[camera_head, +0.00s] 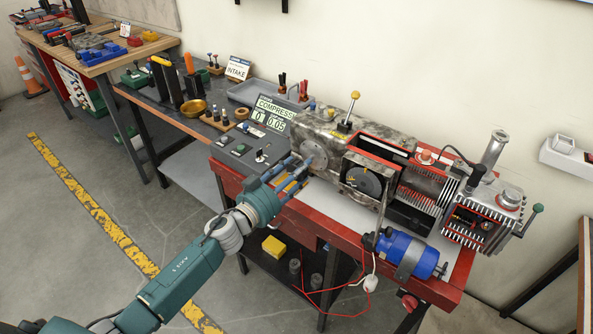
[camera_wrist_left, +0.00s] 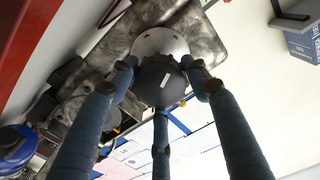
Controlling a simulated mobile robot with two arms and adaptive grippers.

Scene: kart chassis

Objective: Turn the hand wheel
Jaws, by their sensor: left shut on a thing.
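The engine block (camera_head: 335,138) stands on the red bench, with a round metal disc (camera_head: 313,153) on its left face. My left gripper (camera_head: 292,174) reaches this face from the left. In the left wrist view its three blue fingers (camera_wrist_left: 160,80) close around a dark round hand wheel (camera_wrist_left: 163,92) with a small white mark. A silver disc (camera_wrist_left: 160,40) lies directly behind the hand wheel. In the head view the fingers mostly hide the wheel. My right gripper is not in view.
A control panel (camera_head: 243,150) and a display reading COMPRESS (camera_head: 273,114) stand left of the engine. A blue motor (camera_head: 408,254) sits at the red bench's (camera_head: 352,246) front. A yellow block (camera_head: 274,246) lies on the lower shelf. The floor at left is open.

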